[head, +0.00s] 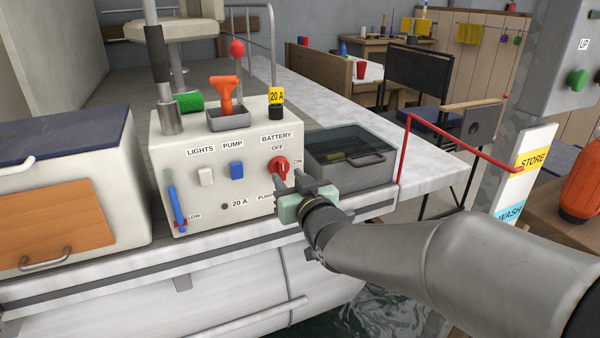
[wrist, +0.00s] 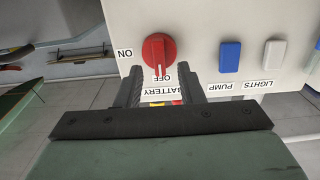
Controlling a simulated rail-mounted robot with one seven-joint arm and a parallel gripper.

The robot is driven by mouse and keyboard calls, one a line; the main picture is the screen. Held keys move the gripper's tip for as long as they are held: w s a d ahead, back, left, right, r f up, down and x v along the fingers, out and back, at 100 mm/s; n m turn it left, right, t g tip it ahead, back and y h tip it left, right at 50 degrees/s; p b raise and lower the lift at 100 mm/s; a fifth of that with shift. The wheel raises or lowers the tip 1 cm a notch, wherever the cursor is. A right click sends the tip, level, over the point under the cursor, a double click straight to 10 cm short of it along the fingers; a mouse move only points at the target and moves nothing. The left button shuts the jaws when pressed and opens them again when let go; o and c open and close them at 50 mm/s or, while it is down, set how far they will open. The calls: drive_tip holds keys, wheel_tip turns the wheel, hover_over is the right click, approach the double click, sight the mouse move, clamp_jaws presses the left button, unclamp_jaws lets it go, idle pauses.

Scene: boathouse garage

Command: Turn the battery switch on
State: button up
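The battery switch is a round red knob (head: 279,168) on the front of a cream panel box (head: 180,150). It also shows in the wrist view (wrist: 158,47), which is upside down. Its white mark points at the OFF label; the ON label is to the knob's right in the head view. My gripper (head: 289,178) is in front of the knob. Its two dark fingers are apart, one towards each side of the knob, with nothing held. I cannot tell whether either finger touches the knob. The fingers partly cover the panel below the knob in the head view.
A white lights switch (head: 205,177) and a blue pump switch (head: 236,171) sit left of the knob. A grey lidded bin (head: 350,160) stands close to the right. A red bar (head: 455,143) is above my arm. A yellow 20 A piece (head: 276,97) stands on the box.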

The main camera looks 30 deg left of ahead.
sight(281, 169)
drive_tip(key=shift+x, duration=1.3)
clamp_jaws()
